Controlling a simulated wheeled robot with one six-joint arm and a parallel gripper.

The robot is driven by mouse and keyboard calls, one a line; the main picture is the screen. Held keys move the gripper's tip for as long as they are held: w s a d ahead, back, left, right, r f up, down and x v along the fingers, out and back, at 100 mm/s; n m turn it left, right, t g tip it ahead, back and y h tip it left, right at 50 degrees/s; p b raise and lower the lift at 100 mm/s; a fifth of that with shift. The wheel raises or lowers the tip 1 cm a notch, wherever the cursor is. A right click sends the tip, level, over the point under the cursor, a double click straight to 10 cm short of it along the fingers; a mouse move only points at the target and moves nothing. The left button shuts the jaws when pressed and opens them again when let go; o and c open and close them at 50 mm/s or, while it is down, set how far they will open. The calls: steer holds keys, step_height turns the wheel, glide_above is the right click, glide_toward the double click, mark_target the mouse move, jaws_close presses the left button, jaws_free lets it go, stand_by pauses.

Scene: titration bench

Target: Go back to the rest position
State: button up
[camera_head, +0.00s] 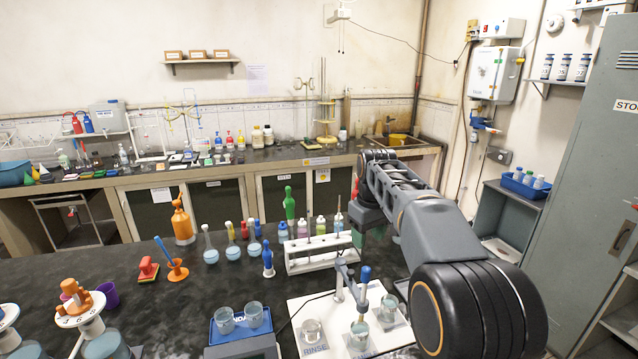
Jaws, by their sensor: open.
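My arm (428,215) reaches from the lower right out over the dark bench and bends down at its far end. My gripper (368,232) hangs below that end, beside the right end of the white test tube rack (318,262). It is small here and partly hidden by my own arm. The jaws are open and I see nothing held in them. Whether it touches the rack I cannot tell.
A white board (292,306) with beakers (312,332) and electrode probes stands at the front, close to my arm. A blue tray (214,333) with two beakers is left of it. Flasks (210,250) and bottles stand behind.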

steer(key=s+f+m+t, duration=0.2)
steer(key=s+f, duration=0.2)
steer(key=s, duration=0.8)
steer(key=s+f+m+t, duration=0.2)
steer(key=s+f+m, duration=0.1)
steer(key=s, duration=0.8)
steer(key=shift+s+a+f, duration=0.2)
steer(key=shift+s+f, duration=0.15)
steer(key=shift+f, duration=0.05)
